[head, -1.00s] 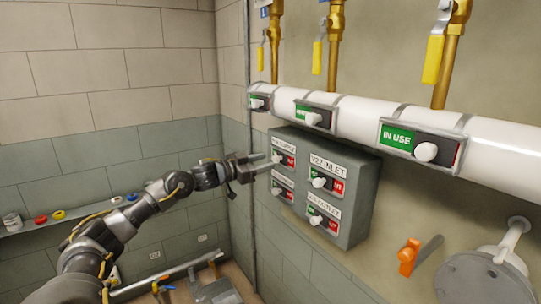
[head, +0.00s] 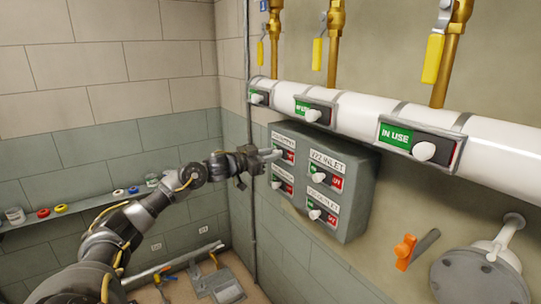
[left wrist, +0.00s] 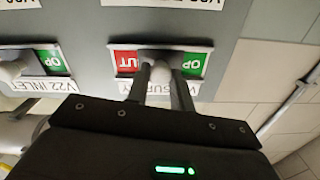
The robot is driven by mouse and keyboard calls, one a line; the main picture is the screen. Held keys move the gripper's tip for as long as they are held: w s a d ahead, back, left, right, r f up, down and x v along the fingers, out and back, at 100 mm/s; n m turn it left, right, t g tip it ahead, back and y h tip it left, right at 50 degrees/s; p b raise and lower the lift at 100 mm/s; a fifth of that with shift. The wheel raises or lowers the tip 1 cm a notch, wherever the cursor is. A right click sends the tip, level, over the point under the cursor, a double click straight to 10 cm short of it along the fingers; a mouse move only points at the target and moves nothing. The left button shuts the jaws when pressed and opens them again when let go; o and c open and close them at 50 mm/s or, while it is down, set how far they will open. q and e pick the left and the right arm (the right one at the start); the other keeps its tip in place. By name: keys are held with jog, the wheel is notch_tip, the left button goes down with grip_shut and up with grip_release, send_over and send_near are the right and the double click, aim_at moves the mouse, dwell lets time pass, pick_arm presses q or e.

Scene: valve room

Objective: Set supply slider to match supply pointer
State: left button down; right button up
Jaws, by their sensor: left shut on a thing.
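The supply slider (head: 289,156) is at the upper left of a grey panel box, under a label that ends in "SUPPLY". It also shows upside down in the left wrist view (left wrist: 193,62), with a red shut field at picture left and a green open field at right. My left gripper (head: 268,156) reaches it from the left. In the left wrist view the two fingers (left wrist: 160,85) straddle the slider's knob and are shut on it, near the middle of the slot. The fingers partly hide the knob and label. I cannot make out a supply pointer. My right gripper is not in view.
Other sliders share the grey box (head: 362,195), including V22 INLET (head: 325,178) close at the right. A white pipe (head: 490,150) with "IN USE" sliders runs above. An orange-handled valve (head: 404,252) and a grey flange (head: 475,278) are at lower right.

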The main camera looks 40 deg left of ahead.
pick_arm(q)
jog(key=shift+s+d+p, duration=0.2)
jog(key=shift+d, duration=0.5)
jog(key=shift+s+d+p, duration=0.15)
jog(key=shift+d, duration=0.5)
jog(key=shift+s+d, duration=0.1)
jog(key=shift+d, duration=0.2)
jog(key=shift+f, duration=0.1)
jog(key=c, duration=1.2)
grip_release()
jog(key=shift+d, duration=0.1)
